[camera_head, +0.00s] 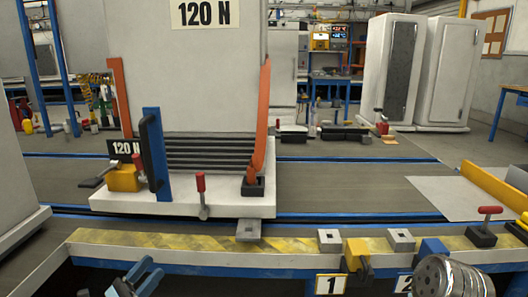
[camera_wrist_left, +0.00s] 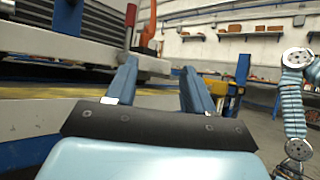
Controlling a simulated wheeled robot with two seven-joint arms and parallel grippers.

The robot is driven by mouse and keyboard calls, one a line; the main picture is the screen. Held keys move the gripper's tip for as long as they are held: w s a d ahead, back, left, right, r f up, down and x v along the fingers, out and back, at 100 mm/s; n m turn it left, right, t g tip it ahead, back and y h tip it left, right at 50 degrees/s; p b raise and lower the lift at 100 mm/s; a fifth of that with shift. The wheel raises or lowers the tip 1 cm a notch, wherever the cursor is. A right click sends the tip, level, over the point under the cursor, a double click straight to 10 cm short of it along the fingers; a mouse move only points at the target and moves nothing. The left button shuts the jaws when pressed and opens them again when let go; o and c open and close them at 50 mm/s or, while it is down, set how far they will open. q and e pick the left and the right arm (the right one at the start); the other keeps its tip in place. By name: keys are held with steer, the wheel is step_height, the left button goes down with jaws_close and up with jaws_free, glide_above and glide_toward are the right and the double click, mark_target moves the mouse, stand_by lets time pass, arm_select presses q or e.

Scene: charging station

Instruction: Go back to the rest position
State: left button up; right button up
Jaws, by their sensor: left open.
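My left gripper (camera_head: 142,272) shows at the bottom left of the head view, in front of the striped front edge of the station. It also shows in the left wrist view (camera_wrist_left: 157,78), with two blue fingers apart and nothing between them. No object is in its grasp. A ribbed silver part of my right arm (camera_head: 452,278) shows at the bottom right of the head view. My right arm also stands at the right of the wrist view (camera_wrist_left: 296,100). My right gripper cannot be made out.
A yellow-striped ledge (camera_head: 190,243) runs across the front. Behind it, a white base (camera_head: 235,207) carries a tall "120 N" cabinet (camera_head: 195,80), a red-handled clamp (camera_head: 202,195) and orange guides. Yellow and blue blocks marked "1" and "2" are at the right front. Conveyor lanes extend behind.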

arm_select(q)
steer(key=s+d+f+m+g+p, duration=0.2)
steer(key=s+d+f+m+g, duration=0.35)
steer(key=d+f+g, duration=0.65)
steer(key=s+d+f+m+g+y+p, duration=0.2)
steer(key=s+f+m+y, duration=0.4)
steer(key=m, duration=0.4)
steer(key=s+d+f+m+g+y+p, duration=0.2)
steer(key=s+f+m+y, duration=0.4)
steer(key=s+f+m, duration=0.3)
steer(key=shift+s+d+f+m+g+y, duration=0.25)
steer(key=shift+f+m+g+y, duration=0.2)
steer(key=shift+f, duration=0.7)
